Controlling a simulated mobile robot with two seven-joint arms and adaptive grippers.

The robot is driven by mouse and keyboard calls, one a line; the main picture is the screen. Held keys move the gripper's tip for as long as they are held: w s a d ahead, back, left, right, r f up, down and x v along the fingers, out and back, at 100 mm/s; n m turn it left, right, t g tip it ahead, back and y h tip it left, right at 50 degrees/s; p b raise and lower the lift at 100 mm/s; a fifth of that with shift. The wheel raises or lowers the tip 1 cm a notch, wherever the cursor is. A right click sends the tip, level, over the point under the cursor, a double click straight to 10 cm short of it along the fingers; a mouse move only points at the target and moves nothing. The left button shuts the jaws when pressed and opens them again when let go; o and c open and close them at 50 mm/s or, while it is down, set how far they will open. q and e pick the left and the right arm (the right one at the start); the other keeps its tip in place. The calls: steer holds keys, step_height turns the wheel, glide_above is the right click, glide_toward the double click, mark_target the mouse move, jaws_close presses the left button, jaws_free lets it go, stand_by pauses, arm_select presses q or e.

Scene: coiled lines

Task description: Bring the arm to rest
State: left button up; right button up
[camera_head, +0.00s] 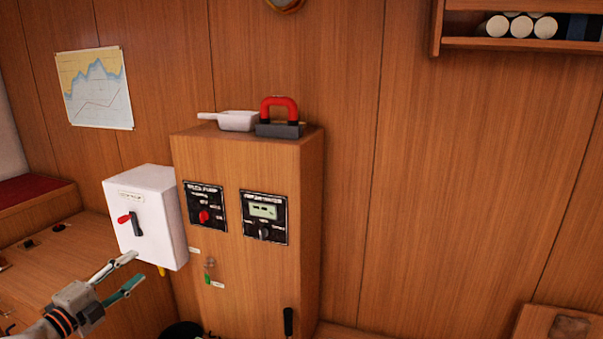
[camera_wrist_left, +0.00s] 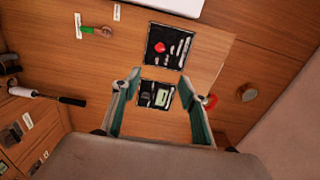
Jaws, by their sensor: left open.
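My left gripper (camera_head: 136,270) comes in at the lower left of the head view. Its two fingers are spread apart with nothing between them. It appears in front of and below a white switch box (camera_head: 152,222) with a red-tipped lever, apart from it. In the left wrist view the open fingers (camera_wrist_left: 160,80) frame the cabinet's two black panels. My right gripper is not in view.
A wooden cabinet (camera_head: 272,276) carries a red-knob panel (camera_head: 204,207) and a display panel (camera_head: 264,217). A white scoop (camera_head: 237,121) and a red-handled block (camera_head: 279,118) lie on top. A wooden bench stands at left.

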arm_select(q)
steer(key=s+d+f+n+g+y, duration=0.1)
steer(key=s+d+f+n, duration=0.35)
steer(key=f, duration=0.45)
steer(key=s+d+f+n+g+y, duration=0.1)
steer(key=s+d+f+n, duration=0.2)
steer(key=s+d+f, duration=0.45)
steer(key=s+d+f+n+g+y, duration=0.1)
steer(key=s+d+f+n, duration=0.3)
steer(key=s+f, duration=0.4)
steer(key=s+d+f+n+g, duration=0.3)
steer(key=s+f+n, duration=0.3)
steer(key=s+f, duration=0.3)
steer(key=s+d, duration=0.1)
steer(key=s, duration=0.3)
steer(key=shift+s+d+g+y, duration=0.25)
steer(key=shift+d+g+y, duration=0.05)
steer(key=shift+d+y, duration=0.1)
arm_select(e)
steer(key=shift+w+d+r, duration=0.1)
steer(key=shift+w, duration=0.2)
arm_select(q)
steer(key=shift+c, duration=0.4)
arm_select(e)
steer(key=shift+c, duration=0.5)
